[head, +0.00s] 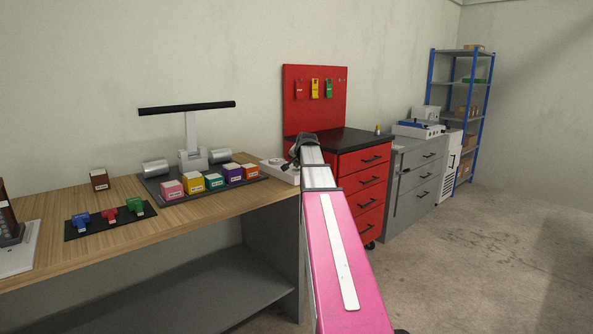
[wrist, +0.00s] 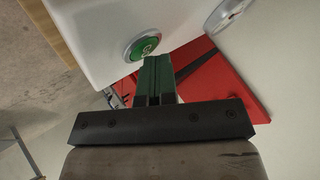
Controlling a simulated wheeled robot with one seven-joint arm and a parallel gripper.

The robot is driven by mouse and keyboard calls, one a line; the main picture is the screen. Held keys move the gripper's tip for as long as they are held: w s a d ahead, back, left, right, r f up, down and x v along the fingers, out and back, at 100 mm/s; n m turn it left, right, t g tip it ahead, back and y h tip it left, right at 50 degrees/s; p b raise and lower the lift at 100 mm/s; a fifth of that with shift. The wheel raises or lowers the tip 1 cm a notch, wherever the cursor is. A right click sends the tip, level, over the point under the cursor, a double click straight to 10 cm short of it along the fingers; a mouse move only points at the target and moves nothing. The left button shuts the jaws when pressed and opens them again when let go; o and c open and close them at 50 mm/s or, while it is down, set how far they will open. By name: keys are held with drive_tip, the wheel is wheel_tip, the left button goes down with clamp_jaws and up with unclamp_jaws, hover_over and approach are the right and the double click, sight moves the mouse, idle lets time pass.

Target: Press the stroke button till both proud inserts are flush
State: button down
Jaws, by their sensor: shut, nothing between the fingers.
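In the wrist view a round green button (wrist: 142,46) with a pale ring sits on the face of a white box (wrist: 95,30). My gripper (wrist: 155,60) is shut and empty, its dark green fingertips close below and right of the button; I cannot tell whether they touch. In the head view my gripper (head: 300,150) is at the bench's right end, in front of the white box (head: 278,170), partly hiding it; the button is not visible there. Several coloured, white-topped blocks (head: 214,181) sit on a dark base plate (head: 168,196). I cannot tell which inserts stand proud.
A post with a black crossbar (head: 187,108) and silver cylinders (head: 155,168) stand behind the blocks. A dark mat (head: 88,229) holds small blue, red and green pieces. A red tool cabinet (head: 365,190) stands right of the bench.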

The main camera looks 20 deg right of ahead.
sight(298, 169)
drive_tip(key=shift+r, duration=3.35)
